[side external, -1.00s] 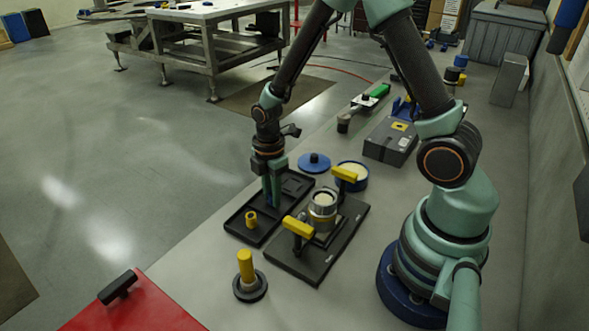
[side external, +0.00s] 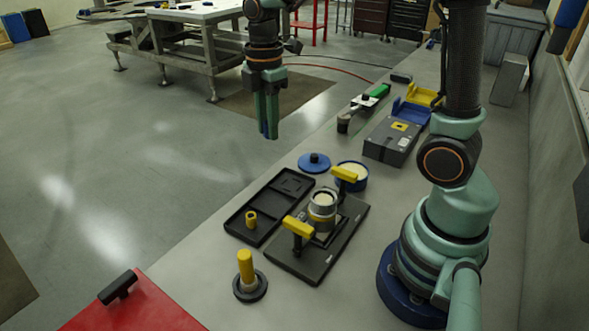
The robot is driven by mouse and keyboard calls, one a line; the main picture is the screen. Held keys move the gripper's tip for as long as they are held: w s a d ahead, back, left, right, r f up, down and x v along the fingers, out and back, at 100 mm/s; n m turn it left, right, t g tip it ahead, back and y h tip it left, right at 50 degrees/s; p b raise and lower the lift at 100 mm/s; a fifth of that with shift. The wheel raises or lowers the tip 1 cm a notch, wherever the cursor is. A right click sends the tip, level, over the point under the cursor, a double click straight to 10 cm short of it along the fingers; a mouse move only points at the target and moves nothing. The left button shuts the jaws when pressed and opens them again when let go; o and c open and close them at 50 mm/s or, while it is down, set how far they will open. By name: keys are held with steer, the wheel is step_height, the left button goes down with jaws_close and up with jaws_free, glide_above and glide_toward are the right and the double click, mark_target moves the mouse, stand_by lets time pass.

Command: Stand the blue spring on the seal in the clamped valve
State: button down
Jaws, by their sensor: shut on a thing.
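My gripper (side external: 268,128) is high above the far left side of the bench, pointing down. Its fingers are shut on the blue spring (side external: 269,133), of which only a little blue shows at the fingertips. The valve (side external: 322,212) is a metallic cylinder on a dark plate, between two yellow-handled clamps. A pale round face shows in its open top; I cannot tell whether this is the seal. My gripper is up and to the left of the valve in the picture, well apart from it.
A black parts tray (side external: 262,238) holds a yellow hollow piece (side external: 251,220). The clamp handles (side external: 298,227) stand up around the valve. A blue disc (side external: 314,161) and a blue tub (side external: 361,184) lie behind. A yellow-handled tool (side external: 245,268) stands in front.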

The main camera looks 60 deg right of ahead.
steer(key=shift+s+r, duration=0.1)
steer(key=shift+r, duration=0.3)
steer(key=s+f, duration=0.3)
steer(key=s, duration=1.1)
steer(key=shift+w+a+f, duration=0.15)
steer(key=shift+a+f, duration=0.05)
steer(key=shift+f, duration=0.85)
steer(key=shift+w+a+f, duration=0.1)
steer(key=shift+a+f, duration=0.05)
steer(key=shift+f, duration=0.85)
steer(key=c, duration=0.6)
jaws_free()
steer(key=shift+r, duration=0.15)
step_height(320, 180, up, 12)
steer(key=shift+f, duration=0.1)
steer(key=shift+m, duration=0.3)
